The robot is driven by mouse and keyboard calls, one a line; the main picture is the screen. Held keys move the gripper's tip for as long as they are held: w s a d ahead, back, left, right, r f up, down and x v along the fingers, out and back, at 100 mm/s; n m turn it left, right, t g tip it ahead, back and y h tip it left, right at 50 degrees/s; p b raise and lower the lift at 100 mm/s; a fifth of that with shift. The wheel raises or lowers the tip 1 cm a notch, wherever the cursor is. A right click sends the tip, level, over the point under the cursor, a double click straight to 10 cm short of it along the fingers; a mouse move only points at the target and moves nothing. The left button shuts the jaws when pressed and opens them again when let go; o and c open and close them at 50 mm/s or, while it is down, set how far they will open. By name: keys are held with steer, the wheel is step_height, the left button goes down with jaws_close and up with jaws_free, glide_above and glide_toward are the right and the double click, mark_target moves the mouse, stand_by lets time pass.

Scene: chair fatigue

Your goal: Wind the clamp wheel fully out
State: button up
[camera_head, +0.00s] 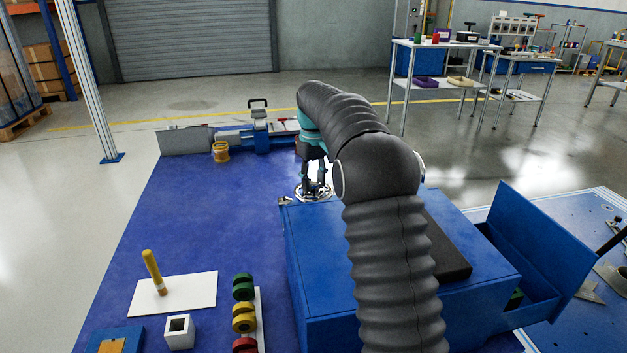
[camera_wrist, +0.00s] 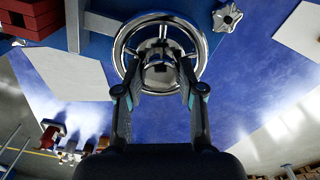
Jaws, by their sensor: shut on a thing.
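The clamp wheel (camera_head: 312,199) is a shiny chrome ring with spokes at the far-left edge of the blue cabinet. In the wrist view the wheel (camera_wrist: 118,46) shows nearly whole, its rim around a central hub. My gripper (camera_head: 316,186) reaches down onto it from above. In the wrist view my gripper (camera_wrist: 158,66) has its two dark fingers closed in at the wheel's middle, shut on the wheel. The fingertips hide part of the hub, so the exact contact is hard to see. The clamp's screw below the wheel is hidden.
A small silver star knob (camera_head: 285,201) sits just left of the wheel. The blue cabinet (camera_head: 325,260) stands below my arm, with an open drawer at right. A yellow-handled tool (camera_head: 153,271), white block (camera_head: 179,331) and coloured rings (camera_head: 243,312) lie at front left. The blue surface (camera_head: 210,215) between is clear.

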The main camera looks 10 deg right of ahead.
steer(key=n, duration=0.5)
steer(key=shift+f+n, duration=0.1)
steer(key=shift+n, duration=0.2)
steer(key=n, duration=1.1)
steer(key=shift+n, duration=0.3)
steer(key=n, duration=0.5)
steer(key=shift+n, duration=0.3)
steer(key=o, duration=1.1)
steer(key=shift+o, duration=0.2)
